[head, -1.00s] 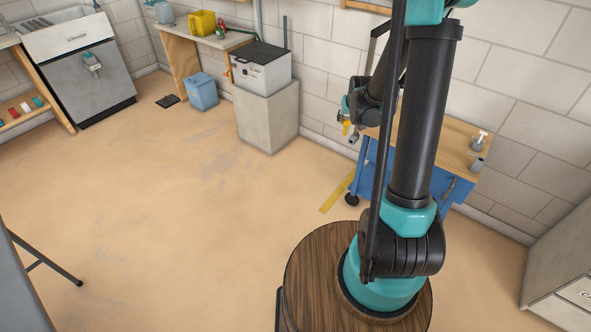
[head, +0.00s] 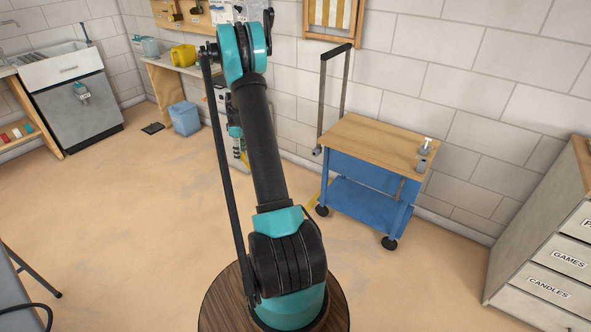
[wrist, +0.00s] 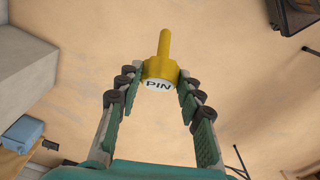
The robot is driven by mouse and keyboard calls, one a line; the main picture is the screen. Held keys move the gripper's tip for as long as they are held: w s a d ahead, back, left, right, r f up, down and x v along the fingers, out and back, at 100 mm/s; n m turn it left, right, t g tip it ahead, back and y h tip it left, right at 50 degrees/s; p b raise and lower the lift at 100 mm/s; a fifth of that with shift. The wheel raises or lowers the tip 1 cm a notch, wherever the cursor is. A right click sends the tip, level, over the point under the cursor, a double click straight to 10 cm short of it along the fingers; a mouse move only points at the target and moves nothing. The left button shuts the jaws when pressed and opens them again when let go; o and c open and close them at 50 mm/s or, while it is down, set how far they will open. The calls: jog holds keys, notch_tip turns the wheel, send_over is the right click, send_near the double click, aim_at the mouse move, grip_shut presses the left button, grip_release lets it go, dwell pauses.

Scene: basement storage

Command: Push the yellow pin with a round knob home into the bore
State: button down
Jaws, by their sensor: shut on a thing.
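The yellow pin (wrist: 164,43) is held in my gripper (wrist: 158,76) in the wrist view. Its round knob (wrist: 160,70) sits between the two fingertips, with a white end face lettered PIN turned to the camera. The pin's shaft points away from my gripper, toward the top of the picture, and its tip is free. Below the knob the space between the fingers is empty. In the head view my gripper (head: 238,143) is left of the blue cart, partly hidden behind my arm. I cannot make out the bore in either view.
A blue cart (head: 367,171) with a wooden top (head: 372,142) stands by the wall, bearing a pump bottle (head: 424,149). A labelled drawer cabinet (head: 552,262) is at the right. A blue bin (head: 184,118) stands at the back left. The floor (head: 120,215) at left is open.

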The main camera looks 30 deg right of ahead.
jog(key=d+f+n+t+h, duration=0.1)
jog(key=d+f+n+h, duration=0.2)
jog(key=d+f, duration=0.3)
jog(key=s+d+f+n+t+h, duration=0.1)
jog(key=d+f+n+h, duration=0.3)
jog(key=d, duration=0.9)
jog(key=s+d+f+n+t+h, duration=0.1)
jog(key=d+f+n+h, duration=0.2)
jog(key=d+f+n, duration=0.4)
notch_tip(320, 180, down, 2)
jog(key=shift+s+d+f+t+h, duration=0.15)
jog(key=shift+s+d+t+h, duration=0.2)
jog(key=shift+d, duration=0.85)
jog(key=shift+w, duration=0.1)
jog(key=shift+w+d, duration=0.35)
jog(key=shift+d, duration=0.55)
jog(key=shift+w+d, duration=0.4)
jog(key=shift+d, duration=0.45)
jog(key=shift+w+d, duration=0.35)
jog(key=shift+d, duration=0.55)
jog(key=w+d, duration=0.2)
jog(key=d, duration=0.4)
jog(key=shift+w+d, duration=0.25)
jog(key=shift+w, duration=0.1)
jog(key=c, duration=0.9)
grip_release()
